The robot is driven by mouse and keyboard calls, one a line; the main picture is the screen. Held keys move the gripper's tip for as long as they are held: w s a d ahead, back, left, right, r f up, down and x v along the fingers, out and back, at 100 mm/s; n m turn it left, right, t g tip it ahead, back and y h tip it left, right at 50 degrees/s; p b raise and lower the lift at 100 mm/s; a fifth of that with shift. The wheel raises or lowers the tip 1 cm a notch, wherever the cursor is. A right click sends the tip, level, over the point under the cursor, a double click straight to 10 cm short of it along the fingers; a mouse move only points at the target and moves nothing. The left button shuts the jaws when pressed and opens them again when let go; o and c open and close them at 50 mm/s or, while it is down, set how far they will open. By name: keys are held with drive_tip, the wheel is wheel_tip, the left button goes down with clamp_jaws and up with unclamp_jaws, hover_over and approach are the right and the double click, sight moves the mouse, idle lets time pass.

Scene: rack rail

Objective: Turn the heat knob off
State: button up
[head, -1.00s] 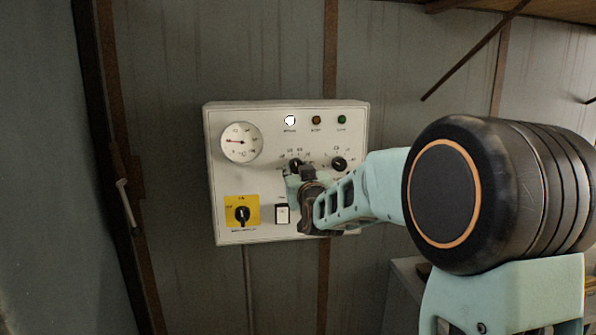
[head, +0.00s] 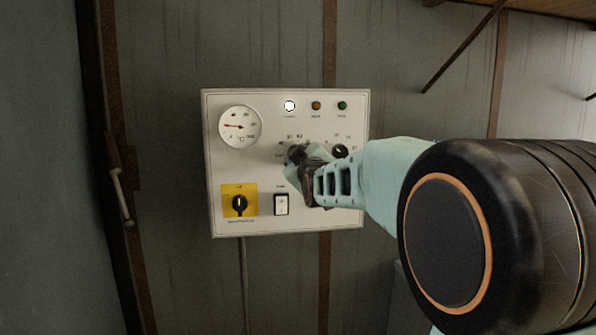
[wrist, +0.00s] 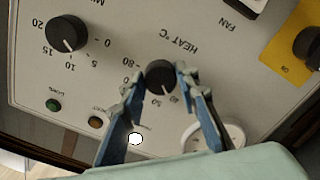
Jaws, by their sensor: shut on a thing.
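The heat knob (wrist: 159,76) is a round black dial in the wrist view, with "HEAT °C" printed beside it and numbers around it. A light pointer line shows on its face, on the side by the numbers 40 and 50. My gripper (wrist: 158,82) has one finger on each side of the knob and is shut on it. In the head view my gripper (head: 300,158) is at the control panel (head: 215,170) and covers most of the knob.
A timer knob (wrist: 67,33) sits beside the heat knob. The panel also bears a dial gauge (head: 240,127), a white lamp (head: 290,105), amber and green lamps, a rocker switch (head: 281,204) and a black rotary switch (head: 239,204) on yellow. A door handle (head: 122,196) is at left.

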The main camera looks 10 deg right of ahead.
drive_tip(key=n+b, duration=0.5)
drive_tip(key=shift+f+n, duration=0.15)
drive_tip(key=shift+n, duration=0.15)
drive_tip(key=shift+r+n+b, duration=0.15)
drive_tip(key=shift+n+b, duration=0.7)
drive_tip(key=shift+n, duration=0.1)
drive_tip(key=shift+r+n+b, duration=0.1)
drive_tip(key=shift+n+b, duration=0.7)
drive_tip(key=shift+n, duration=0.15)
drive_tip(key=shift+r, duration=0.1)
drive_tip(key=o, duration=1.2)
drive_tip(key=shift+c, duration=0.2)
